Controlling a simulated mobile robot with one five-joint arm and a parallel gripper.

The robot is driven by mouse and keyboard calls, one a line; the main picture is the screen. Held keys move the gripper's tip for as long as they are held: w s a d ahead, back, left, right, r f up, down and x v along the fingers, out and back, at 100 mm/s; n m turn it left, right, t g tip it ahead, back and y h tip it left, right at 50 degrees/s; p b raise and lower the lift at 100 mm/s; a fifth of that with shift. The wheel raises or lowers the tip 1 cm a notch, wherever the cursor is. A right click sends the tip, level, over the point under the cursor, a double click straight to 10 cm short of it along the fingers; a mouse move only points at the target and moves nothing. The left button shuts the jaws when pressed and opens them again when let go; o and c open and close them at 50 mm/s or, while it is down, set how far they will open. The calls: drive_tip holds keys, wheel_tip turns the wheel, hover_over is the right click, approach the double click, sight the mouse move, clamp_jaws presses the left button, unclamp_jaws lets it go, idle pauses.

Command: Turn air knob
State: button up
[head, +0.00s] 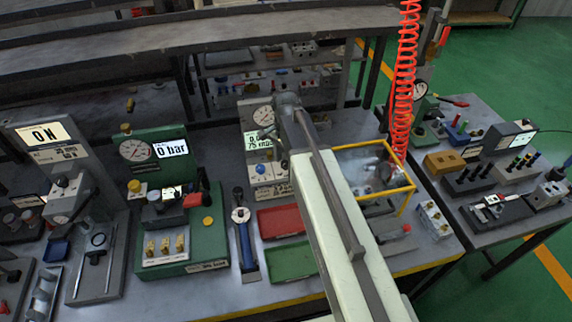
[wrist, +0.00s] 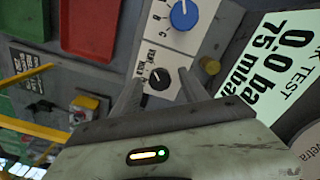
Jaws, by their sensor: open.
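A black knob (wrist: 159,79) with a pointer mark sits on a white panel (wrist: 168,57) in the wrist view. A larger blue knob (wrist: 183,14) is further along the same panel. Small lettering beside the black knob is too blurred to read surely, so I cannot tell which knob is the air knob. My gripper (wrist: 158,77) is open, with its two fingers on either side of the black knob. I cannot tell whether they touch it. In the head view my arm hides part of this station, where the blue knob (head: 260,168) shows small.
A display (head: 257,140) reading about 0.0 and 75 mbar stands beside the panel, under a gauge (head: 263,115). A brass-coloured knob (wrist: 210,65) is close to the right finger. Red (head: 281,222) and green (head: 291,262) trays lie in front. A yellow-framed box (head: 372,145) stands to the right.

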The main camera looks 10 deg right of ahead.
drive_tip(key=shift+r, duration=0.1)
clamp_jaws()
drive_tip(key=shift+d, duration=0.15)
